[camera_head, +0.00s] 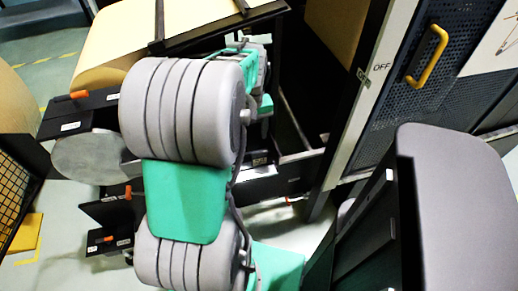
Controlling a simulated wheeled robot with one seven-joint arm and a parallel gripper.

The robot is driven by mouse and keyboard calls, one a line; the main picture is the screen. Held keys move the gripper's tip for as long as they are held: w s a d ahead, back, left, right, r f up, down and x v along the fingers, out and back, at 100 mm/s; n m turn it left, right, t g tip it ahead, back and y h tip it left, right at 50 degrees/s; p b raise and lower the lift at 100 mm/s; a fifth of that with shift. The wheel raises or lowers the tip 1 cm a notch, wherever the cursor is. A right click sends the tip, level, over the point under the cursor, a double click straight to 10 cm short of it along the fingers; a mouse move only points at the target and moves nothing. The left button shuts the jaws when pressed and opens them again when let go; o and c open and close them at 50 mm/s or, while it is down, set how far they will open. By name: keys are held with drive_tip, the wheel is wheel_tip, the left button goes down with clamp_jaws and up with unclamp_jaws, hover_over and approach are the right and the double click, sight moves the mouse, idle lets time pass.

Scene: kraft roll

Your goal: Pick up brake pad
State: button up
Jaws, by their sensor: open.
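I cannot pick out a brake pad for certain in the head view. A flat grey rounded piece (88,157) shows left of my arm, beside dark brackets, but I cannot tell whether it is the pad. My grey and green arm fills the middle of the view and hides much of the machine behind it. My gripper's fingertips do not show; the far end of the arm is partly hidden behind its own thick grey joint.
A large kraft paper roll (105,48) lies at the upper left in a dark frame. Dark brackets with orange knobs (80,94) stick out at left. A cabinet with a yellow handle (427,55) stands at right.

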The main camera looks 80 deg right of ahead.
sight(259, 158)
drive_tip(key=shift+s+d+f, duration=0.1)
drive_tip(key=shift+s+d, duration=0.1)
drive_tip(key=shift+s, duration=0.25)
drive_tip(key=shift+s+d, duration=0.2)
drive_tip(key=shift+s, duration=0.25)
wheel_tip(259, 158, down, 8)
drive_tip(key=shift+d+r+b, duration=0.1)
drive_tip(key=shift+r+b, duration=0.1)
drive_tip(key=shift+b, duration=0.55)
drive_tip(key=shift+c, duration=0.3)
clamp_jaws()
drive_tip(key=shift+r, duration=0.1)
